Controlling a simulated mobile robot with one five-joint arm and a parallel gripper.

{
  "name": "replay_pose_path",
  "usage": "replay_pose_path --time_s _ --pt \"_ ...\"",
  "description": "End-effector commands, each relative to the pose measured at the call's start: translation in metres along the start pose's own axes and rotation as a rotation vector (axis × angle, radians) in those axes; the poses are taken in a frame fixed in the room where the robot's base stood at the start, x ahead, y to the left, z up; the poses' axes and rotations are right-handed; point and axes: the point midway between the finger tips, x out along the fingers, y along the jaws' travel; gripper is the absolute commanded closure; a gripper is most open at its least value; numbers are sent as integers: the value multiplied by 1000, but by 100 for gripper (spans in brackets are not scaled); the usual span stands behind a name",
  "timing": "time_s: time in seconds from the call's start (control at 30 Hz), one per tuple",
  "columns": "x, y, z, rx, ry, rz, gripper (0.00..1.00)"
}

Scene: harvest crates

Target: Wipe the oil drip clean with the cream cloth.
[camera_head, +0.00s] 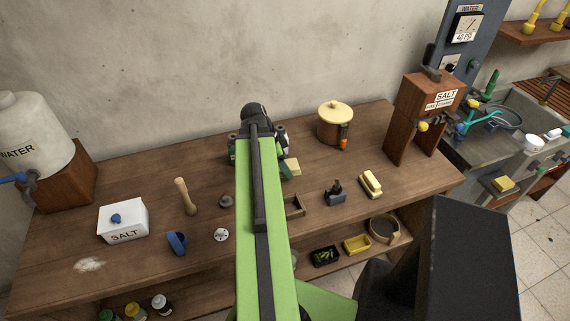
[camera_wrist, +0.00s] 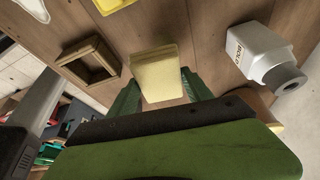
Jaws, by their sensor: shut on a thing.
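The cream cloth (camera_wrist: 155,70) is a folded pad between the two green fingers of my gripper (camera_wrist: 160,88) in the wrist view. My gripper is shut on it, over the wooden bench top. A corner of the cloth (camera_head: 291,168) shows just right of my green arm in the head view, which hides most of my gripper. I cannot make out a clear oil drip in either view; my arm and the cloth hide part of the bench. Whether the cloth touches the wood is unclear.
A white labelled bottle (camera_wrist: 270,58) stands close right of the cloth in the wrist view, and a small wooden frame (camera_wrist: 90,60) lies left. A lidded pot (camera_head: 335,127) stands right of my arm. A pale patch (camera_head: 89,265) marks the bench's left front.

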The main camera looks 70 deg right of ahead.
Motion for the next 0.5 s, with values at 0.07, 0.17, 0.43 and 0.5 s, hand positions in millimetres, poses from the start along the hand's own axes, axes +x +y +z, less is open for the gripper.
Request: replay_pose_path --time_s 0.07,0.17,0.43,0.5 --pt "1 0 1 0 0 0 74" --pt "2 0 1 0 0 0 74" --pt "-20 0 -8 0 0 0 74" --pt "-27 0 -11 0 0 0 74"
